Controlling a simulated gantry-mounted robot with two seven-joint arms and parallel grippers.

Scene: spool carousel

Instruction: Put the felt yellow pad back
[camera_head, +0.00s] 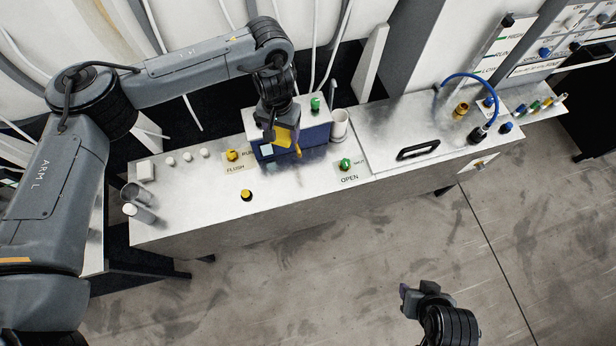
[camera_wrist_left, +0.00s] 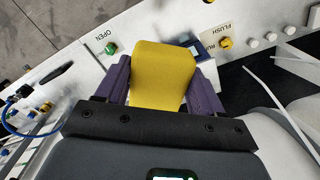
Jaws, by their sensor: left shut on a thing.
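The yellow pad (camera_head: 286,137) is between the fingers of my left gripper (camera_head: 279,140), over the front of a dark blue box with a pale top (camera_head: 318,132). The left wrist view shows the pad (camera_wrist_left: 163,72) from close up, with purple fingers (camera_wrist_left: 162,85) on both sides of it. My left gripper is shut on the pad. I cannot tell whether the pad touches the box. My right gripper (camera_head: 413,297) is low in the head view, over the floor and away from the bench; its opening cannot be made out.
The metal bench (camera_head: 210,200) carries a yellow knob (camera_head: 232,155), a green knob (camera_head: 345,164), a white cup (camera_head: 339,127) and a black handle (camera_head: 418,149). Metal cylinders (camera_head: 137,195) stand at its left end. A blue hose (camera_head: 470,76) arches at the right. The bench front is mostly clear.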

